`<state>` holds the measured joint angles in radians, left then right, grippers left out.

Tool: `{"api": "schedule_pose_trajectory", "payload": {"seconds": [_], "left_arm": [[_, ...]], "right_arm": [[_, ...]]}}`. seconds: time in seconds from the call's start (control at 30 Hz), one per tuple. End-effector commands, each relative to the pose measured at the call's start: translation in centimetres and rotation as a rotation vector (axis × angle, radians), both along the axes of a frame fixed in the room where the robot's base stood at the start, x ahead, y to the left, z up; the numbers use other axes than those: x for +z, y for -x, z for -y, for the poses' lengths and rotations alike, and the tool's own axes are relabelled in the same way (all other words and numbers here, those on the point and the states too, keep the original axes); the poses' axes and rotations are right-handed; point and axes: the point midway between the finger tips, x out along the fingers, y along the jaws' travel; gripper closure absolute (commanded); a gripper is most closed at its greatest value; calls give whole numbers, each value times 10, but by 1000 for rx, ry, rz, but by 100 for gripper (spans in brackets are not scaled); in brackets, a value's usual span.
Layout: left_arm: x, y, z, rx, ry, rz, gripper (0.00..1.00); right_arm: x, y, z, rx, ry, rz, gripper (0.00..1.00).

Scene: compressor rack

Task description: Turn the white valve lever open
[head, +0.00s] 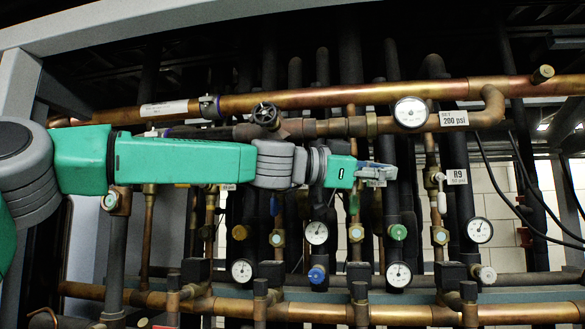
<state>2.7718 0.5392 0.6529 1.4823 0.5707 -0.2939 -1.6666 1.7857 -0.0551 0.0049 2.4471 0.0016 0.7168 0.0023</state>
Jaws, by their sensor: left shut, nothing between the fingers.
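A small white lever (441,201) hangs on a vertical copper pipe right of the picture's middle, beside the R9 label (457,177). It looks roughly upright, along the pipe. My left gripper (390,172) reaches in from the left on a green and grey arm. Its dark grey fingers are shut and empty, pointing right. In the picture they are left of the white lever and a little higher, with a gap between. I cannot tell the distance in depth. My right gripper is not in view.
A thick copper pipe (330,97) crosses above my arm, with a round handwheel (265,115) and a gauge (411,112) near it. Gauges such as this one (479,230) and dark vertical pipes crowd around. A copper manifold (400,315) runs along the bottom.

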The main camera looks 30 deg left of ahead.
Motion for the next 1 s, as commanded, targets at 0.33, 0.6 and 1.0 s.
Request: {"api": "schedule_pose_trajectory", "payload": {"seconds": [0.33, 0.6, 1.0], "left_arm": [[2, 52, -50, 0, 2, 3, 100], [4, 75, -74, -5, 2, -7, 100], [5, 103, -99, -5, 2, 1, 100]], "right_arm": [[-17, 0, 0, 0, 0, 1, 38], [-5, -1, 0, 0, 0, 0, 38], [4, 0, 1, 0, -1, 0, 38]]}}
